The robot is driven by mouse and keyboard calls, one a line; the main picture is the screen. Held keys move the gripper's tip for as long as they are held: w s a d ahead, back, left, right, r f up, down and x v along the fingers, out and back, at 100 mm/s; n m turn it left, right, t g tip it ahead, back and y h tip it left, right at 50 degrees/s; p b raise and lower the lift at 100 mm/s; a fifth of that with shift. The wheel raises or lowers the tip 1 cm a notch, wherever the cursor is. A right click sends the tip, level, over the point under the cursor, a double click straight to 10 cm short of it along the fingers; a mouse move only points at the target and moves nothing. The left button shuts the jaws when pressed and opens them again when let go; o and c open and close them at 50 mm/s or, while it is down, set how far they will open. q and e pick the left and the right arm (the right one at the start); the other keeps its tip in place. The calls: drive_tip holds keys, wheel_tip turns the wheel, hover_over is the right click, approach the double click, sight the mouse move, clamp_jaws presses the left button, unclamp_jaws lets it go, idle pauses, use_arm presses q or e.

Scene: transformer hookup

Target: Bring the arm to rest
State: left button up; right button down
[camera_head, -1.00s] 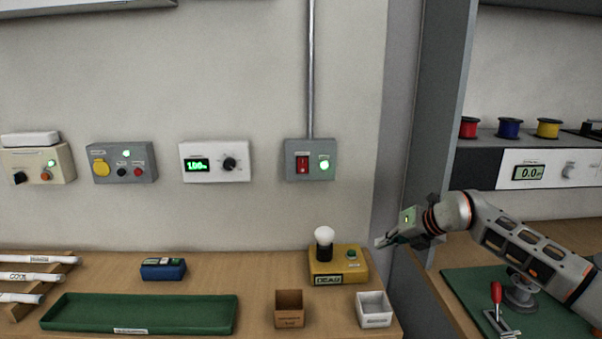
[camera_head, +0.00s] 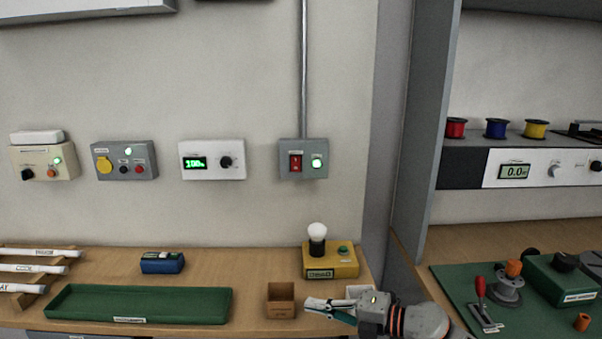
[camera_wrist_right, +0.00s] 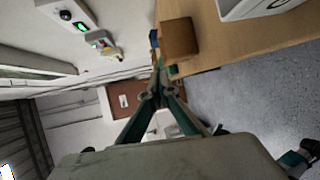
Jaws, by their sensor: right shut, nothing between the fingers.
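My right gripper (camera_head: 330,307) is in the lower middle of the head view, low over the right front part of the wooden bench (camera_head: 262,262). Its fingers point left, close to a brown open box (camera_head: 281,300). The gripper is shut and empty. In the right wrist view its fingers (camera_wrist_right: 160,92) meet near the middle, with the brown box (camera_wrist_right: 179,40) just beyond and above them. I cannot tell whether the fingers touch the box. My left gripper is in neither view.
A white box (camera_head: 360,291) is partly hidden behind my right gripper. A yellow lamp base (camera_head: 331,262) stands behind it. A green tray (camera_head: 140,304) and a blue device (camera_head: 162,263) lie left. A grey partition (camera_head: 418,130) rises at right, beside a green mat (camera_head: 455,287).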

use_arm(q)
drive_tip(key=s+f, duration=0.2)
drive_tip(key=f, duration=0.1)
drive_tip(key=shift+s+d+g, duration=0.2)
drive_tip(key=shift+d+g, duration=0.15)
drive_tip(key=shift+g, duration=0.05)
use_arm(e)
drive_tip(key=s+d+f+m+t+h, duration=0.2)
drive_tip(key=s+d+f+m+h, duration=0.4)
drive_tip(key=s+f+m, duration=0.7)
drive_tip(key=s+d+f+m+t+h, duration=0.1)
drive_tip(key=s+d+f+m+h, duration=0.5)
drive_tip(key=s+d+f+m, duration=0.4)
drive_tip(key=s+f+m, duration=0.3)
drive_tip(key=s+m, duration=0.1)
drive_tip(key=s, duration=0.2)
drive_tip(key=shift+d+f+t, duration=0.15)
drive_tip(key=shift+d+t, duration=0.15)
drive_tip(key=shift+t, duration=0.1)
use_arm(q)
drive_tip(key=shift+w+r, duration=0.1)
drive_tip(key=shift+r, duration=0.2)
use_arm(e)
drive_tip(key=shift+s, duration=0.1)
